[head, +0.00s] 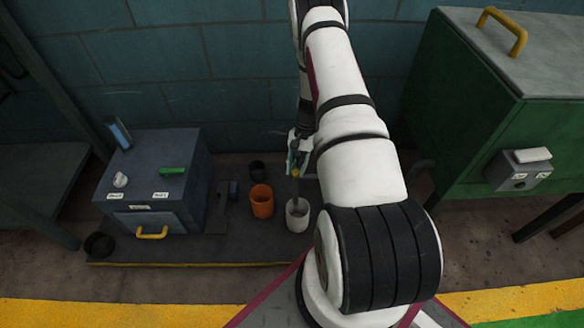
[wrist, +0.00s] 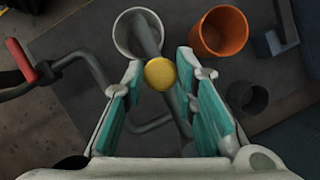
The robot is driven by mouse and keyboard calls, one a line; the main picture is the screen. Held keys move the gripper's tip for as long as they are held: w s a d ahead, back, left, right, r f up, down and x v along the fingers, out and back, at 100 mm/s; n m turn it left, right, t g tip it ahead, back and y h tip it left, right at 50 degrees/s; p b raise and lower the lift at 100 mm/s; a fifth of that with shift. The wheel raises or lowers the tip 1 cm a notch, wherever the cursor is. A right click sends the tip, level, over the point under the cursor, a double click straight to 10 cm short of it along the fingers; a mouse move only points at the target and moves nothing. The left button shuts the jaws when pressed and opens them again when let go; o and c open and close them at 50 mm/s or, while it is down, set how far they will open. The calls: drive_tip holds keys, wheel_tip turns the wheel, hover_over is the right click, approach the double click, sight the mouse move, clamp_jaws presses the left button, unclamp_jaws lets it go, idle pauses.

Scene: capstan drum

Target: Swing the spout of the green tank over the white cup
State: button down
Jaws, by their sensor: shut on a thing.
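The green tank (head: 470,120) stands at the right in the head view. Its grey spout (wrist: 150,40) runs between my fingers in the wrist view and bears a yellow knob (wrist: 161,74). The white cup (head: 297,216) stands on the dark base plate; it also shows in the wrist view (wrist: 121,43). The spout's outer end overlaps the cup's mouth in the wrist view; its height above the cup is unclear. My gripper (wrist: 163,70) has its teal-padded fingers on both sides of the knob, shut on the spout. In the head view my arm hides part of the spout.
An orange cup (head: 262,202) and a dark cup (head: 257,170) stand beside the white cup. A blue-grey box (head: 150,185) with a yellow handle is at the left. A red-handled lever (wrist: 22,60) and bent pipe (wrist: 95,70) show at the left in the wrist view.

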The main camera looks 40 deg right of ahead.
drive_tip(key=shift+s+d+n, duration=0.2)
drive_tip(key=shift+s+n, duration=0.05)
drive_tip(key=shift+n, duration=0.05)
drive_tip(key=c, duration=1.3)
unclamp_jaws()
drive_tip(key=shift+w+r, duration=0.1)
drive_tip(key=v, duration=1.1)
drive_tip(key=shift+w+d+r, duration=0.1)
drive_tip(key=shift+d+r, duration=0.1)
drive_tip(key=shift+r, duration=0.1)
